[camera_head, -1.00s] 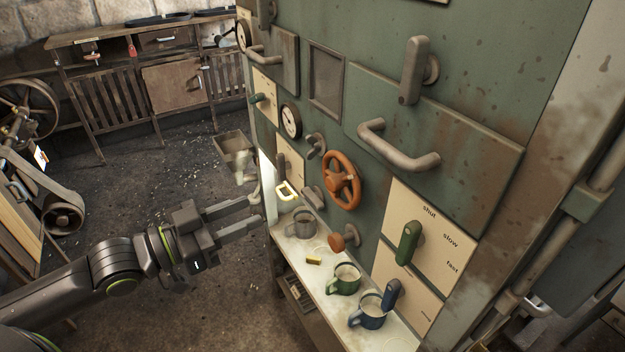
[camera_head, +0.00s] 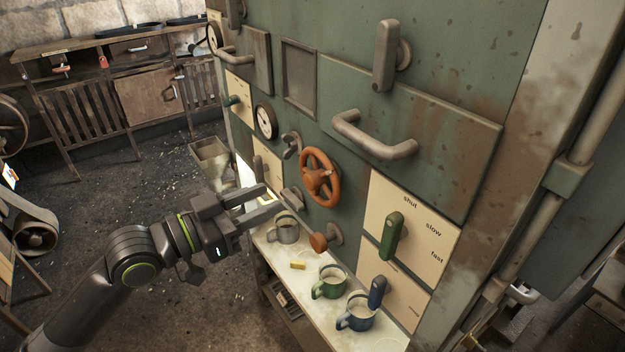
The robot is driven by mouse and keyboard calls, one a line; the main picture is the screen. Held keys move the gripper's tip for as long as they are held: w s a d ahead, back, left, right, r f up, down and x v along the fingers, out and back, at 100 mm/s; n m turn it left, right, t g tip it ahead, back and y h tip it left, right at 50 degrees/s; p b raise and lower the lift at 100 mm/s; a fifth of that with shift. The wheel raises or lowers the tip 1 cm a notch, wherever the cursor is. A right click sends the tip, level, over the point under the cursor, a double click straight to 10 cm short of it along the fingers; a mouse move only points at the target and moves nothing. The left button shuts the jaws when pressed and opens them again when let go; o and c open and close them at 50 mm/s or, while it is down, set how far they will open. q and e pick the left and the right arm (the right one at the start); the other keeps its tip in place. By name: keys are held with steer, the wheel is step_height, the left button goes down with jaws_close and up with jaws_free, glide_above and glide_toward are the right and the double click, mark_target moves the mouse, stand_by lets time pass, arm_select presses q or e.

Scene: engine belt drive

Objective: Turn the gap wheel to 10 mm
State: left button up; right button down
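An orange handwheel with spokes and a hub (camera_head: 315,180) is mounted on the green machine panel; I take it for the gap wheel. A round dial gauge (camera_head: 265,121) sits to its upper left, its reading too small to make out. I see no readable 10 mm mark. My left gripper (camera_head: 273,201) is left of the wheel and a little lower, apart from it. Its two fingers are spread with nothing between them, pointing toward the panel. My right gripper is out of view.
A brown knob (camera_head: 319,242) and a green lever (camera_head: 392,236) on a shut/slow/fast plate are near the wheel. Below, a shelf (camera_head: 300,284) holds a grey mug (camera_head: 286,232), green mug (camera_head: 328,286) and blue mug (camera_head: 352,318). A large grey handle (camera_head: 372,145) juts out above.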

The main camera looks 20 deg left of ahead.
mark_target(307, 181)
arm_select(q)
steer(key=shift+p+x, duration=0.85)
steer(key=shift+x, duration=4.45)
steer(key=c, duration=0.7)
